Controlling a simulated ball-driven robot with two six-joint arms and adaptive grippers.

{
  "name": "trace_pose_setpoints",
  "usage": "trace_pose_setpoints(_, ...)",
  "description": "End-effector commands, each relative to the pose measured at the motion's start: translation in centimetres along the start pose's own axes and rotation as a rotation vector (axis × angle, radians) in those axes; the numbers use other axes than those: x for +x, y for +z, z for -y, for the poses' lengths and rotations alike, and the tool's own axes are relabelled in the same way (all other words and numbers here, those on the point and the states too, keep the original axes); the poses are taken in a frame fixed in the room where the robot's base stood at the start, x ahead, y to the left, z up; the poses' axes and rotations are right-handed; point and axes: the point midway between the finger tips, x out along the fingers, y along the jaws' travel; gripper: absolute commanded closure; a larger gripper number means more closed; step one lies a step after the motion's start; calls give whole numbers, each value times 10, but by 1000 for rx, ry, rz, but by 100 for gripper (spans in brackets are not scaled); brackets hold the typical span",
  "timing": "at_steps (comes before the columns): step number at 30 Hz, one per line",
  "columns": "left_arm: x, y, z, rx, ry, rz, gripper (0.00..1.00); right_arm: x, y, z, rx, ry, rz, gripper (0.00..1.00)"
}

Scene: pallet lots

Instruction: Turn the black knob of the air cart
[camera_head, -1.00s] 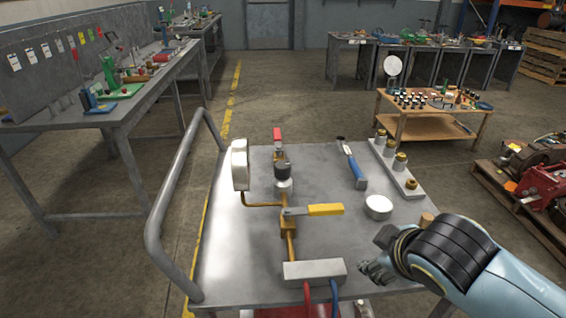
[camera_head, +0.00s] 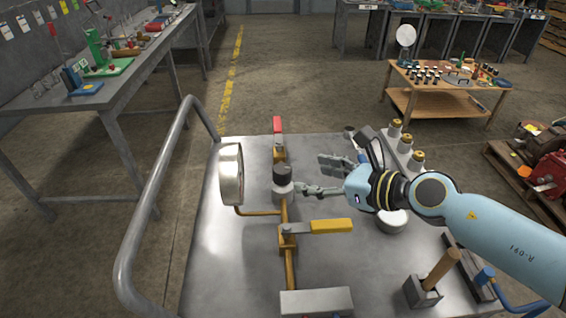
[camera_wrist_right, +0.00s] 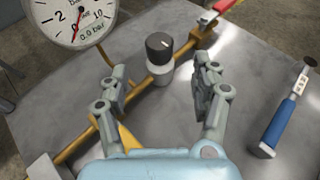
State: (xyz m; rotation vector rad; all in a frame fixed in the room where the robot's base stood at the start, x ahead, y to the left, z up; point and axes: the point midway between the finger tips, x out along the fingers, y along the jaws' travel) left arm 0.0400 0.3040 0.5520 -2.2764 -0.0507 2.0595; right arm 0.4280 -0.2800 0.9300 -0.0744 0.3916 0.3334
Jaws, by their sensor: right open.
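The black knob (camera_head: 282,172) sits upright on a grey regulator body on the brass pipe of the air cart (camera_head: 215,285). In the right wrist view the knob (camera_wrist_right: 159,45) has a pale mark on its top and stands beyond and between the open fingers. My right gripper (camera_head: 310,176) is open and empty, to the right of the knob, with a gap to it. In the right wrist view the gripper (camera_wrist_right: 160,95) shows both fingers spread. The pressure gauge (camera_wrist_right: 72,15) reads about zero, at the left. My left gripper is not in view.
A yellow-handled valve lever (camera_head: 325,226) is in front of the knob and a red-handled valve (camera_head: 278,126) behind it. A blue-handled hammer (camera_wrist_right: 285,115) lies to the right. A white round container (camera_head: 392,221) and a wooden-handled tool (camera_head: 435,272) stand on the right.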

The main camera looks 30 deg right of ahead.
Motion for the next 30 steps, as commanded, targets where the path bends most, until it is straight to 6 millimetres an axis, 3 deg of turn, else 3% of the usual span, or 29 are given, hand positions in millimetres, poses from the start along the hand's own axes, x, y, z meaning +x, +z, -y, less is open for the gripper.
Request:
trace_pose_setpoints(9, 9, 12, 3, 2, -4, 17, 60, 63, 1, 0, 10, -1, 5, 35)
trace_pose_setpoints(15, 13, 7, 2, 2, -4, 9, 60, 90, 1, 0, 9, -1, 5, 35)
trace_pose_setpoints(26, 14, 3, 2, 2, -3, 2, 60, 98, 2, -1, 8, 0, 4, 35)
trace_pose_setpoints(30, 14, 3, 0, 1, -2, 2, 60, 97, 2, -1, 8, 0, 4, 50)
